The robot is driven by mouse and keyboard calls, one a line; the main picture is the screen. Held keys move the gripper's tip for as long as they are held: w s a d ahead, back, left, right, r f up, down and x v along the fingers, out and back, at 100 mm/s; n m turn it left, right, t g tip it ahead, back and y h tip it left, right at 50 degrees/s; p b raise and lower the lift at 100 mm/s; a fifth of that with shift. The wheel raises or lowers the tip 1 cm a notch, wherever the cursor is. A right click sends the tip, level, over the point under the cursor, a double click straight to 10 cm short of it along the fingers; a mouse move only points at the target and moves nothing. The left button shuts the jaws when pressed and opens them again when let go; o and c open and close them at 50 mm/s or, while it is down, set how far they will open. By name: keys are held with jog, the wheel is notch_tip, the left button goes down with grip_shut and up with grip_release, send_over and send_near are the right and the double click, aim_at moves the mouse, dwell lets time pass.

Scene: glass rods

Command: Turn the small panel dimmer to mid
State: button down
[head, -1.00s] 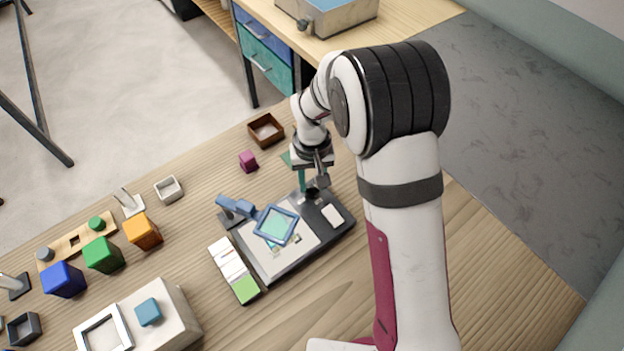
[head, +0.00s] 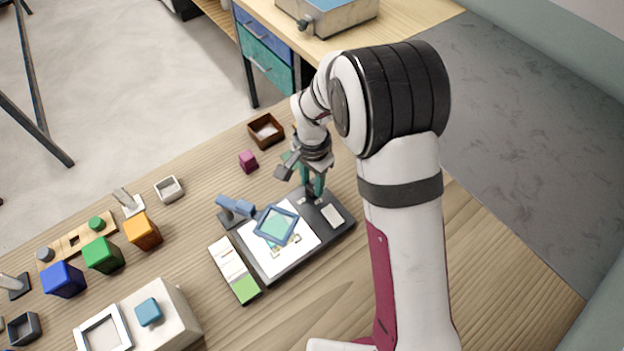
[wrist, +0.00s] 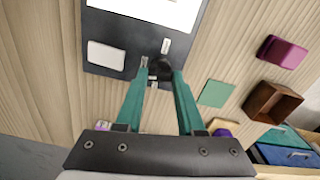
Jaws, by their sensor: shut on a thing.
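The small dark panel (head: 338,232) lies on the wooden table, and its white face (head: 296,243) is brightly lit. The black dimmer knob (wrist: 161,68) sits on the panel's dark end strip, next to a pale rectangular patch (wrist: 107,55). A small white mark (wrist: 166,46) shows just beyond the knob in the wrist view. My gripper (wrist: 159,75) points down with its green fingers shut on the knob, one on each side. In the head view my gripper (head: 314,190) partly hides the knob.
A blue-framed magnifier (head: 259,223) stands over the panel's lit face. A white and green card strip (head: 244,289) lies along its left side. A magenta cube (head: 248,161) and brown open box (head: 253,132) stand behind. Bare table lies in front.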

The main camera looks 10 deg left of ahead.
aim_at(312, 186)
jog(key=shift+m, duration=0.8)
jog(key=c, duration=0.5)
grip_release()
notch_tip(312, 186, up, 16)
jog(key=shift+f, duration=0.1)
